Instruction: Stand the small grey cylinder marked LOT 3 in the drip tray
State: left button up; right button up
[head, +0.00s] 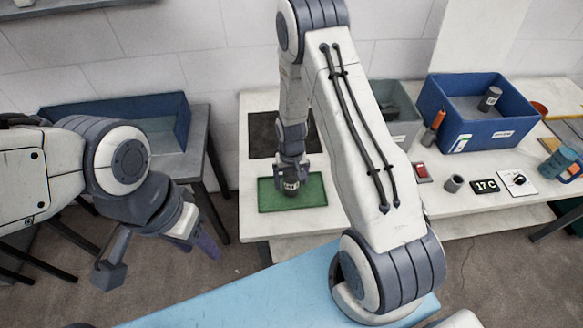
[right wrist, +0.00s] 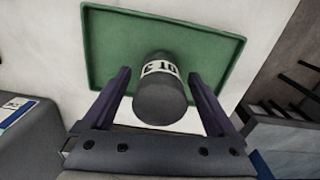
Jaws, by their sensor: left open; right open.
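The small grey cylinder (right wrist: 162,98) has a white band with black lettering, partly read as "OT 3". It stands upright in the green drip tray (head: 262,196), and shows in the head view (head: 291,188) below my right gripper. My right gripper (right wrist: 160,76) is open. Its two fingers are on either side of the cylinder, with a visible gap on each side in the right wrist view. The tray (right wrist: 105,50) fills the upper part of that view. My left gripper (head: 158,252) is open and empty at the lower left, away from the table.
A blue bin (head: 470,122) holding another grey cylinder (head: 490,98) stands at the right, beside a grey bin (head: 400,128). A small grey cylinder (head: 454,183), a "17 C" display (head: 484,186), a red-topped block (head: 422,172) and a blue mug (head: 558,162) are on the right counter.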

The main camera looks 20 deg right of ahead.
notch_tip(320, 180, up, 10)
jog(key=shift+f+b, duration=0.25)
jog(key=shift+b, duration=0.65)
jog(key=s+a+r+n, duration=0.6)
jog(key=s+a+r, duration=0.8)
jog(key=s+a, duration=0.1)
jog(key=s+a+r+n+y, duration=0.1)
jog(key=s+r+n, duration=0.2)
jog(key=s, duration=0.5)
jog(key=shift+s, duration=0.35)
jog(key=shift+c, duration=0.4)
